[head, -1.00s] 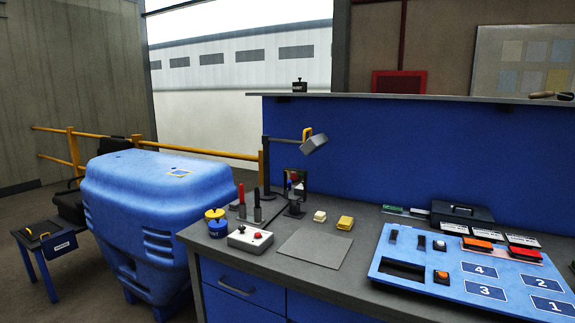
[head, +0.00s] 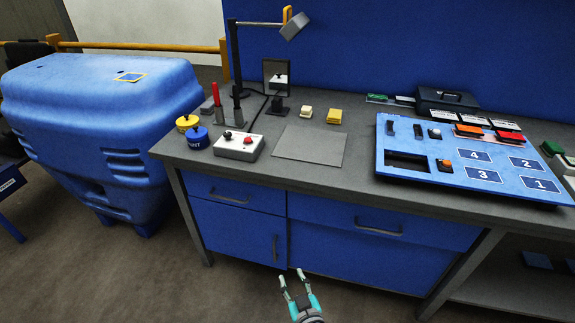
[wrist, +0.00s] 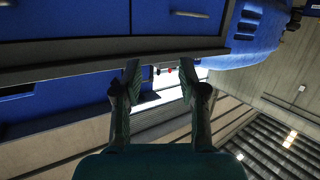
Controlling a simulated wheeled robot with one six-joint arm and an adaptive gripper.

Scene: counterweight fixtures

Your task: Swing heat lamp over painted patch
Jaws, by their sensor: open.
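The painted patch (head: 131,77) is a small yellow-edged square on top of the blue moulded body (head: 95,105), left of the bench. The lamp head hangs over the bench side, well right of the patch. My gripper (head: 292,277) is open and empty in front of the bench drawers, low and far from the lamp. Its two fingers also show apart in the wrist view (wrist: 157,78).
A control box (head: 238,147) with a red button, paint pots (head: 197,138) and a small mirror (head: 276,74) stand near the post. A blue numbered panel (head: 462,165) lies on the right. A yellow rail (head: 140,45) runs behind the blue body. Floor in front is clear.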

